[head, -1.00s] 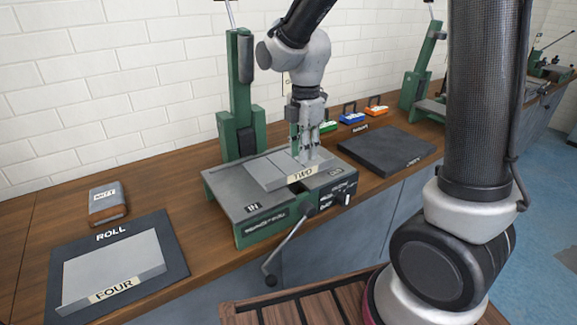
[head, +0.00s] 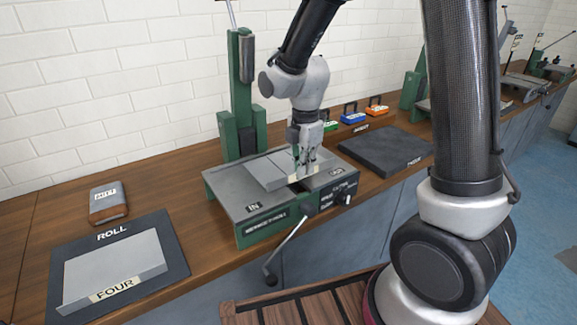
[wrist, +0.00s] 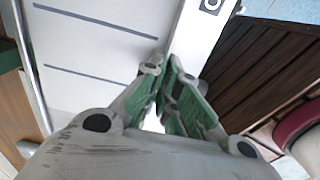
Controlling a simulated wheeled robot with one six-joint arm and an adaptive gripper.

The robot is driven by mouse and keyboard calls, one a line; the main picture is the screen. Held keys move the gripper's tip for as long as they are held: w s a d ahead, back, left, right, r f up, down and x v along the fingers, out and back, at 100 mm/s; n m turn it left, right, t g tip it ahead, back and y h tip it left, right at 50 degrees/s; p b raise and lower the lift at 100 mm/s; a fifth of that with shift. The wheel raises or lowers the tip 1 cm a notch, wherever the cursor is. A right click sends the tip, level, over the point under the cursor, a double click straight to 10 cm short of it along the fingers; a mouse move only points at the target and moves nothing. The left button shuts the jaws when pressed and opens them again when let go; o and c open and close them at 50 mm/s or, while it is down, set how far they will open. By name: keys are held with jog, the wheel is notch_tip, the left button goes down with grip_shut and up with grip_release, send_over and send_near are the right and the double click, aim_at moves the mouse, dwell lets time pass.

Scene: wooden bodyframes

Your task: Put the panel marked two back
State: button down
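The panel marked two (head: 268,172) is a grey plate lying on top of the green machine (head: 222,190), with a raised front lip and a pale label. My gripper (head: 304,176) is at that lip and hides most of the label's lettering. In the wrist view the panel (wrist: 100,62) is a pale surface with dark lines. There, my gripper's fingertips (wrist: 165,66) are close together with the lip between them, shut on it. The panel appears to rest on the machine's top still.
A dark mat marked roll (head: 178,262) holds a panel marked four (head: 115,268) at left, near a box (head: 108,203). An empty-looking dark mat (head: 385,150) lies at right. A lever (head: 290,245) juts from the machine's front. Small coloured cases (head: 352,117) stand behind.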

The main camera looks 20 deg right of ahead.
jog(key=shift+r, duration=0.15)
notch_tip(320, 180, up, 10)
dwell(2.0)
